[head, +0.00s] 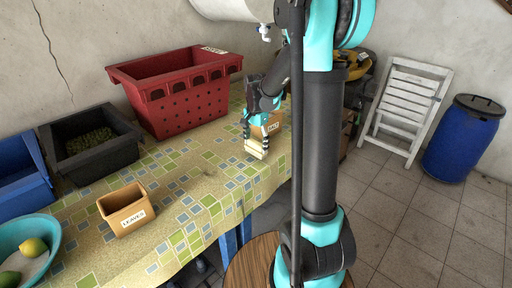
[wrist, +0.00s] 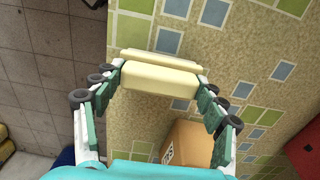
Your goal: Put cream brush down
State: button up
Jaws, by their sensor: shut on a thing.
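The cream brush (head: 256,148) is held by my gripper (head: 255,136) above the patterned tablecloth, near the table's right end in the head view. In the wrist view the cream brush (wrist: 158,79) lies crosswise between the two fingertips of my gripper (wrist: 160,82), which is shut on it. Whether the brush touches the cloth cannot be told for sure.
A tan box (wrist: 187,145) stands beside my gripper; it also shows behind it in the head view (head: 272,124). A red crate (head: 185,95), a dark crate (head: 88,160), a box labelled leaves (head: 124,212) and a teal bowl (head: 50,262) stand on the table (head: 185,180). Cloth in the middle is clear.

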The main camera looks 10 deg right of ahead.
aim_at(256, 142)
jog(key=shift+f, duration=0.75)
jog(key=shift+f, duration=0.15)
jog(key=o, duration=1.4)
jog(key=shift+o, duration=0.2)
notch_tip(256, 142, up, 11)
jog(key=shift+r, duration=0.1)
jog(key=shift+s+r, duration=0.15)
jog(key=shift+r, duration=0.25)
jog(key=s+d+f+n+t, duration=0.2)
jog(key=s+f+n, duration=0.3)
jog(key=s, duration=0.6)
jog(key=s+d+f+n+t, duration=0.2)
jog(key=s+f+n, duration=0.3)
jog(key=s+f, duration=0.3)
jog(key=s, duration=0.2)
jog(key=shift+s+f+n, duration=0.2)
jog(key=shift+s+n, duration=0.2)
